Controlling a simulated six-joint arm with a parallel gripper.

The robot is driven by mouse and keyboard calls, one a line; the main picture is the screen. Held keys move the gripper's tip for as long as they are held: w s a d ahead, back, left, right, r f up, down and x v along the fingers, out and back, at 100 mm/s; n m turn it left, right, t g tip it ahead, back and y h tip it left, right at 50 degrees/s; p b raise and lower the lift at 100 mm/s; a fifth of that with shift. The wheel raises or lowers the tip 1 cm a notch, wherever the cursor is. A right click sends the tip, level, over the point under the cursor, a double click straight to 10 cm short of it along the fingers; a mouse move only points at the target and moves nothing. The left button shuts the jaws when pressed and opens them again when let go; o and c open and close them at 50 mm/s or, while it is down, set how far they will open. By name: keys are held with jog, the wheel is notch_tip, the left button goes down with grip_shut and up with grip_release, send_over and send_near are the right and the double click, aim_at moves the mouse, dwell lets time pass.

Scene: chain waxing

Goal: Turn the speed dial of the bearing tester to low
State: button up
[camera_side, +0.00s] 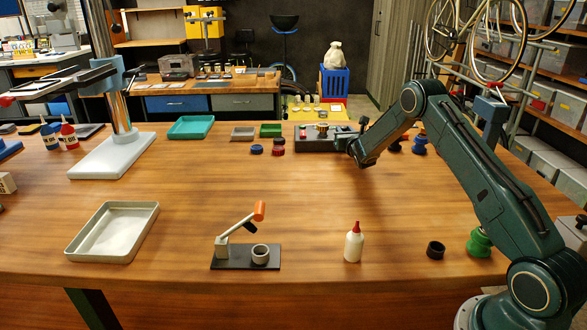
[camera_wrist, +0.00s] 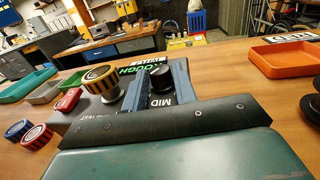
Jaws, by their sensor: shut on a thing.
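The bearing tester (camera_side: 312,146) is a dark, low box at the back middle of the table in the side view. In the wrist view its dark top (camera_wrist: 95,104) shows, with lettering that includes "MID" and "ROUGH". A black round knob (camera_wrist: 160,79), which looks like the speed dial, stands between the two blue-grey fingers of my gripper (camera_wrist: 159,84). My gripper is shut on this knob, with "MID" just in front of it. In the side view my gripper (camera_side: 355,148) is at the tester's right end.
A yellow-and-black ringed bearing (camera_wrist: 101,82) sits on the tester, left of my fingers. Red and blue round pieces (camera_wrist: 36,136) lie left of the tester. An orange tray (camera_wrist: 284,58) is to the right. A white bottle (camera_side: 354,246) stands at the front; mid-table is clear.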

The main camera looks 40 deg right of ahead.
jog(key=shift+f, duration=0.1)
jog(key=o, duration=1)
jog(key=shift+c, duration=0.2)
jog(key=shift+s+a, duration=0.15)
jog(key=shift+v, duration=6.75)
